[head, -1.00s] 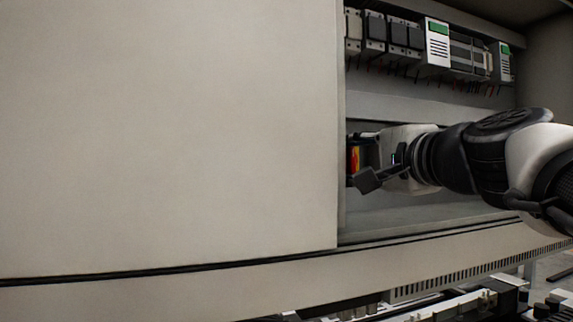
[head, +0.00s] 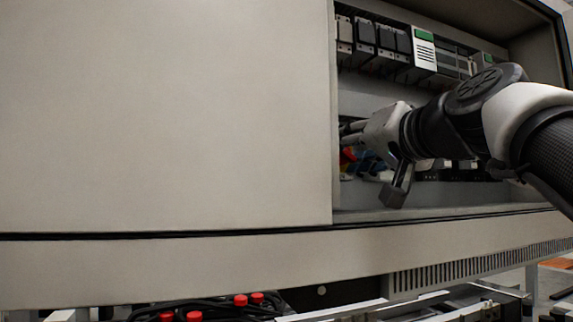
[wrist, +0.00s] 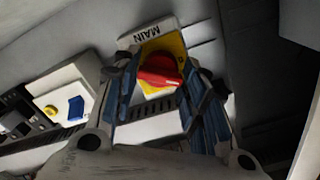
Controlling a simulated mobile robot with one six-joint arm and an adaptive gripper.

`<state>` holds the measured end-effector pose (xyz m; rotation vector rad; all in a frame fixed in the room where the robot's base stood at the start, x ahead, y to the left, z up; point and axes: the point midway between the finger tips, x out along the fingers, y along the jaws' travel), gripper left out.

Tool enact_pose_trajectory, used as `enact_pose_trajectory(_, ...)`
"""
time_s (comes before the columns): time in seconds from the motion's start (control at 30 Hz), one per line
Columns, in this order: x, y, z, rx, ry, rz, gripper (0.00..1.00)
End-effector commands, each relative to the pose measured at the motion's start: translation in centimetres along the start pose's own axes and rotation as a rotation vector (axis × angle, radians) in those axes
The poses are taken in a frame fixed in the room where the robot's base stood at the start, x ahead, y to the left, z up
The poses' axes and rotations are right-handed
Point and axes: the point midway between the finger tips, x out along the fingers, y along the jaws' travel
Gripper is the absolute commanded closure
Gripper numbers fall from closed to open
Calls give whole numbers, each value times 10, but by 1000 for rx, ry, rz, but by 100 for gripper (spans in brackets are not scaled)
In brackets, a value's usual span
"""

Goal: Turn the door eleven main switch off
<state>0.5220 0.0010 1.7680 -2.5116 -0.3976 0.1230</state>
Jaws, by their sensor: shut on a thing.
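The main switch is a red rotary handle (wrist: 158,78) on a yellow plate (wrist: 176,46). A white label reading MAIN (wrist: 147,33) sits beside it. In the wrist view my gripper (wrist: 160,72) has one finger on each side of the red handle and is shut on it. The handle lies slanted across the picture. In the head view my gripper (head: 349,134) reaches into the open cabinet, close to the edge of the big pale panel. A small part of the red handle (head: 348,155) shows below it; the rest is hidden.
The pale cabinet panel (head: 165,115) covers the left of the head view. A row of modules (head: 385,45) runs above my arm. A white block with a blue and a yellow button (wrist: 62,103) stands left of the switch. The cabinet's lower ledge (head: 440,212) lies below.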

Motion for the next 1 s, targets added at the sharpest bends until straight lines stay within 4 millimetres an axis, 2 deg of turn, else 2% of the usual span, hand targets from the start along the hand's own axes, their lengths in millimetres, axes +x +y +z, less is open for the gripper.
enact_pose_trajectory(0.5,0,1,1,-441,-1,0,84)
enact_pose_trajectory(1.0,0,1,0,-613,-2,0,84)
